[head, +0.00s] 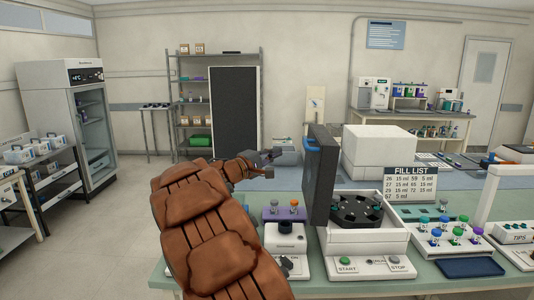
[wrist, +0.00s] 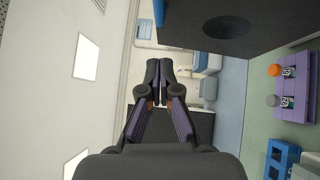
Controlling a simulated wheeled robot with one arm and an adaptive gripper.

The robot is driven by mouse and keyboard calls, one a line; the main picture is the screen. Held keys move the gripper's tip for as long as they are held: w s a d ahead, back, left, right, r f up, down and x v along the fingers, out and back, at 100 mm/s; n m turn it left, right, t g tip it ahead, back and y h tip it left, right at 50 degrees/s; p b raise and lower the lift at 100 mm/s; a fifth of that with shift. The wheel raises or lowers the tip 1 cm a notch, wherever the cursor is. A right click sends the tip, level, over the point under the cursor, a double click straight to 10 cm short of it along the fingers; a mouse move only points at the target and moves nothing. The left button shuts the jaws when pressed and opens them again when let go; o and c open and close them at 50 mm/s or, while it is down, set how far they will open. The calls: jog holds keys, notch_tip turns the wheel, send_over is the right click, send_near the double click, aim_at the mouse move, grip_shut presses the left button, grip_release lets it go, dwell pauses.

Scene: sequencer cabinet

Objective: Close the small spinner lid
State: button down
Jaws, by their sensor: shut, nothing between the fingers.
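The small spinner (head: 393,237) is a white box on the green bench, with START and STOP buttons on its front. Its black rotor (head: 366,209) is exposed. Its dark blue-grey lid (head: 319,178) stands upright, open, on the left side of the box. A dark panel with a round disc, likely this lid, fills the upper right of the wrist view (wrist: 270,22). My gripper (head: 268,155) is left of the lid in the head view, near its upper half, and apart from it. In the wrist view my gripper's fingertips (wrist: 158,75) are together and empty.
A purple rack (head: 271,214) with capped tubes and a small white device (head: 286,242) stand left of the spinner. A FILL LIST sign (head: 410,183), a tube rack (head: 440,241) and a blue tray (head: 470,267) are to its right. A large white box (head: 378,152) stands behind.

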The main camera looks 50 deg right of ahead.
jog(key=s+d+r+p, duration=0.1)
jog(key=s+d+p, duration=0.2)
jog(key=d, duration=0.3)
jog(key=shift+s+d, duration=0.25)
jog(key=shift+s, duration=0.05)
